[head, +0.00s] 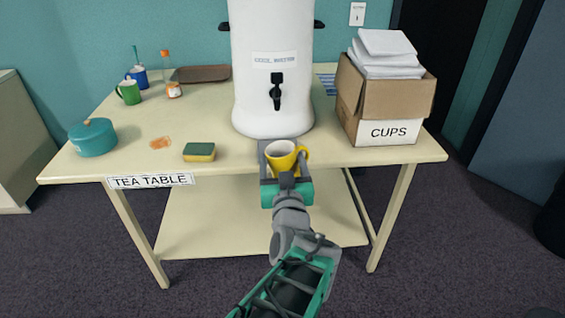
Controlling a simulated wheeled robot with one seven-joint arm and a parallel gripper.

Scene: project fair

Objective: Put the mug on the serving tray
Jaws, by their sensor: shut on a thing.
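A yellow mug (282,163) is held upright at the front edge of the tea table, before the white urn. My gripper (280,152) is shut on it, with one grey finger showing at its left; the other finger is mostly hidden. The mug's handle points right and its inside looks pale. I cannot tell whether its base touches the tabletop. The brown serving tray (203,73) lies flat at the back of the table, left of the urn. Its right end reaches close to the urn, and what shows of it looks empty.
A green mug (129,92), a blue mug (138,75) and bottles (166,60) stand left of the tray. A teal pot (92,138), sponge (199,152) and cups box (378,118) are also there.

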